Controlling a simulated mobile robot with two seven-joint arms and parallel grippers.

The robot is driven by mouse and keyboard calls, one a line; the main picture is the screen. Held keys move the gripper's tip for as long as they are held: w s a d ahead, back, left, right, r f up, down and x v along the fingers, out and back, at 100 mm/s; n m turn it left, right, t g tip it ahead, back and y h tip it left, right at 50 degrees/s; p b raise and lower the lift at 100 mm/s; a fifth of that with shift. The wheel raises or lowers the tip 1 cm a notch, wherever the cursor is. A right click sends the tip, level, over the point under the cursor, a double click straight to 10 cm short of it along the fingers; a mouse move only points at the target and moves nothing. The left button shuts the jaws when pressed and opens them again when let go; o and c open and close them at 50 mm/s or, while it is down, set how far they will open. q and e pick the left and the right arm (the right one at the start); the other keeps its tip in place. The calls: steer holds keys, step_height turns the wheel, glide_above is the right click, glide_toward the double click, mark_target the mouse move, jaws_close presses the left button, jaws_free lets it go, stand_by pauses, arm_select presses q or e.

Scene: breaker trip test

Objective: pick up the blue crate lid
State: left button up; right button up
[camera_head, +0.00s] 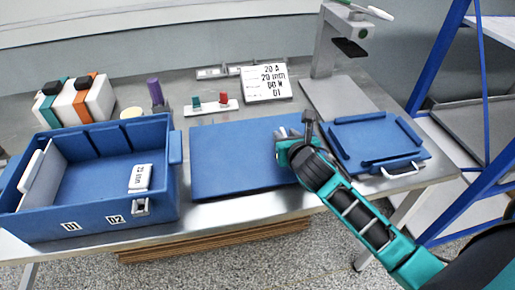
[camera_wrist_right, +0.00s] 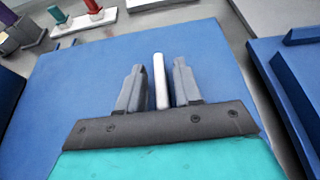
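The blue crate lid (camera_head: 375,138) lies flat at the right of the bench. It has raised strips along its edges and a metal handle (camera_head: 402,170) at its front. Part of it shows at the right edge of the right wrist view (camera_wrist_right: 290,75). My right gripper (camera_head: 290,133) is over the right part of a flat blue mat (camera_head: 235,160), left of the lid and apart from it. In the wrist view its fingers (camera_wrist_right: 160,85) stand apart. A narrow pale bar shows between them, with gaps at both sides; I cannot tell what it is. My left gripper is out of view.
Behind are a small red and green fixture (camera_head: 211,105), a label card (camera_head: 266,83) and a grey stand (camera_head: 327,55). A blue frame (camera_head: 486,120) rises at the right.

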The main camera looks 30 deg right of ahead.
jaws_close()
steer(key=shift+r, duration=0.1)
stand_by(0.3)
